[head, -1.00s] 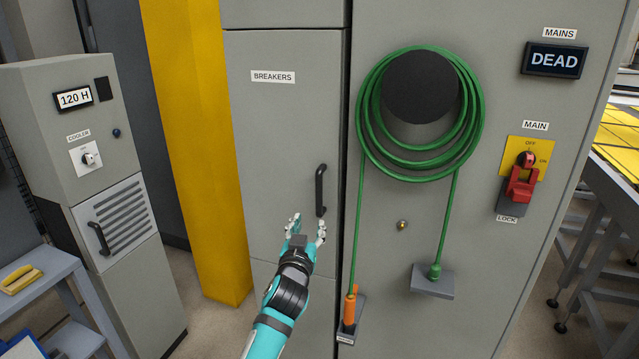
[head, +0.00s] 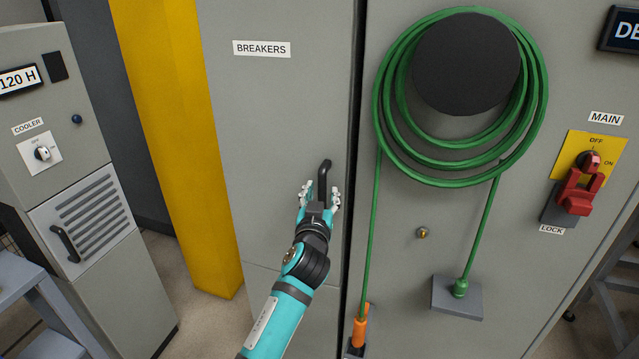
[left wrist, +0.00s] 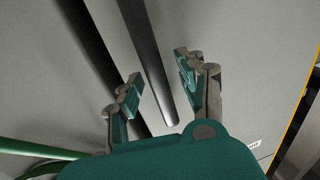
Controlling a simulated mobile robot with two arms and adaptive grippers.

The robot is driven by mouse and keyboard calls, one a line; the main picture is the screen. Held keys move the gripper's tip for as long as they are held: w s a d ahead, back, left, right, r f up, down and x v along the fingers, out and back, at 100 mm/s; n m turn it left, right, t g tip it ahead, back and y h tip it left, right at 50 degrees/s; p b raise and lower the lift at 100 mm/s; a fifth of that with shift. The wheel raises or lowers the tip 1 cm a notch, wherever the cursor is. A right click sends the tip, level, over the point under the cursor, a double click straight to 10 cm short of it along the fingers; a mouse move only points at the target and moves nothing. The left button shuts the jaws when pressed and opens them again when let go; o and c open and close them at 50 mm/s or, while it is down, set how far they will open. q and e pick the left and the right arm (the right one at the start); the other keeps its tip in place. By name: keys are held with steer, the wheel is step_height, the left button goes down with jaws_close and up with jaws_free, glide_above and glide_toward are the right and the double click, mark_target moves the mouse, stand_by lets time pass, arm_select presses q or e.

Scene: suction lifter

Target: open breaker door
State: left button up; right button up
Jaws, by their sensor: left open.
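The breaker door (head: 270,120) is a grey panel with a BREAKERS label, and it looks closed. Its black vertical handle (head: 324,178) is near the door's right edge. My left gripper (head: 320,194) is open at the handle's lower part, with one finger showing on each side of it. In the left wrist view the dark handle bar (left wrist: 150,65) runs between the two open fingertips (left wrist: 160,80). I cannot tell whether the fingers touch it. The lower end of the handle is hidden by the gripper in the head view. My right gripper is not in view.
A coiled green cable (head: 380,110) hangs right of the door, its end dropping to an orange plug (head: 360,332). A red lock (head: 577,192) is on the MAIN switch. A yellow column (head: 175,150) and the cooler cabinet (head: 75,150) stand to the left.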

arm_select(q)
steer(key=shift+w, duration=0.4)
steer(key=shift+s+d+r, duration=0.1)
steer(key=shift+s+r, duration=0.1)
steer(key=shift+s, duration=0.1)
steer(key=shift+w, duration=0.1)
jaws_close()
